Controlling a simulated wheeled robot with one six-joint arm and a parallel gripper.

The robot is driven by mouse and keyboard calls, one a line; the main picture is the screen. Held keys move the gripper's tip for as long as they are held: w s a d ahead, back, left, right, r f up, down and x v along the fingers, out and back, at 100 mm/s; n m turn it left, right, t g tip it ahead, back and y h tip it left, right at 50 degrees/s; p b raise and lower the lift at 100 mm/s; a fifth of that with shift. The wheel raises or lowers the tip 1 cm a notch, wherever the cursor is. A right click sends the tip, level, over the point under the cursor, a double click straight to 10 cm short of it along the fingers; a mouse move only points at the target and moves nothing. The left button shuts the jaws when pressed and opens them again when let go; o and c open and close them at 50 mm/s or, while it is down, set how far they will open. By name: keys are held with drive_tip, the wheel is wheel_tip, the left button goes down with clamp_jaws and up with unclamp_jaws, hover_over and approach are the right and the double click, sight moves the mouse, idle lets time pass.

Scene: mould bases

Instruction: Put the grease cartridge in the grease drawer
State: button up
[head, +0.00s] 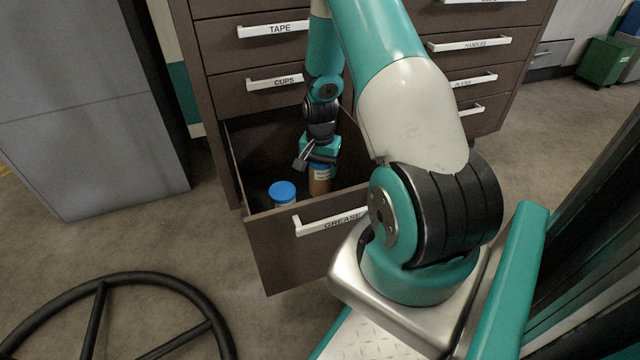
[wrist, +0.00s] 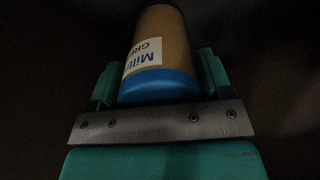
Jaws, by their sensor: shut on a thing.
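The grease cartridge (head: 319,183) is an amber-brown cylinder with a blue cap and a white label. In the wrist view the cartridge (wrist: 163,42) sits between the two teal fingers, its blue cap nearest the camera. My gripper (head: 320,160) is shut on it near the cap and points down inside the open grease drawer (head: 300,248). The drawer is pulled out and its front is labelled GREASE. The cartridge's lower end is hidden behind the drawer front, so I cannot tell whether it touches the drawer floor.
Another blue-capped container (head: 283,193) stands in the drawer, left of the held cartridge. Closed drawers labelled TAPE (head: 275,30) and CUPS (head: 275,83) are above. A grey cabinet (head: 85,110) stands at left. A black wheel-like ring (head: 130,280) is at lower left.

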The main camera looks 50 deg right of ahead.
wheel_tip(320, 180, down, 4)
drive_tip(key=shift+f+b, duration=0.15)
drive_tip(key=shift+b, duration=0.95)
drive_tip(key=o, duration=1.2)
wheel_tip(320, 180, up, 12)
drive_tip(key=p, duration=0.7)
